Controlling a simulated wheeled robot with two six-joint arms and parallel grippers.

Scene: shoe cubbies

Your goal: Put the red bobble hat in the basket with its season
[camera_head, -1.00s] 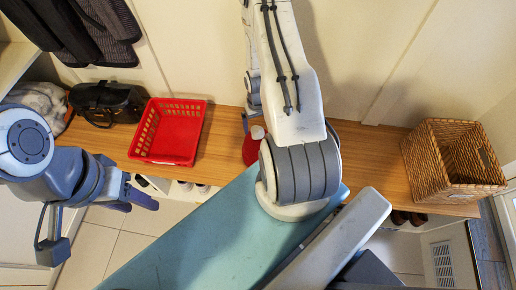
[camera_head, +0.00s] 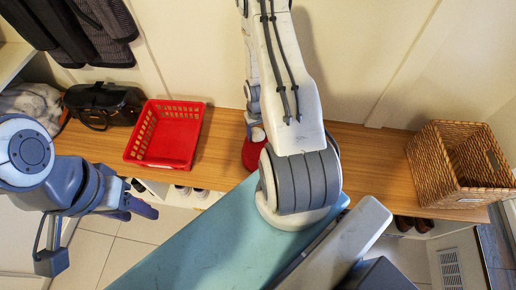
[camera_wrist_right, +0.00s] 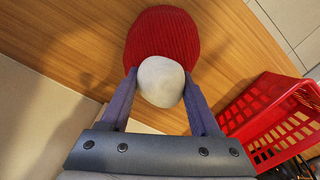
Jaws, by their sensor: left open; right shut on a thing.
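The red bobble hat (camera_head: 252,153) is on or just above the wooden bench, partly hidden behind my right arm. In the right wrist view its red knit body (camera_wrist_right: 162,35) and pale bobble (camera_wrist_right: 160,82) show clearly. My right gripper (camera_wrist_right: 160,78) is shut on the hat, one finger on each side of the bobble. A red plastic basket (camera_head: 168,148) stands on the bench left of the hat; it also shows in the wrist view (camera_wrist_right: 275,120). A wicker basket (camera_head: 434,182) stands at the bench's right end. My left gripper (camera_head: 142,208) is open and empty in front of the bench.
The wooden bench (camera_head: 375,155) is bare between my right arm and the wicker basket. A black bag (camera_head: 105,102) and a grey furry item (camera_head: 35,105) lie at the left. Dark coats (camera_head: 75,30) hang above. Shoes (camera_head: 412,223) sit under the bench.

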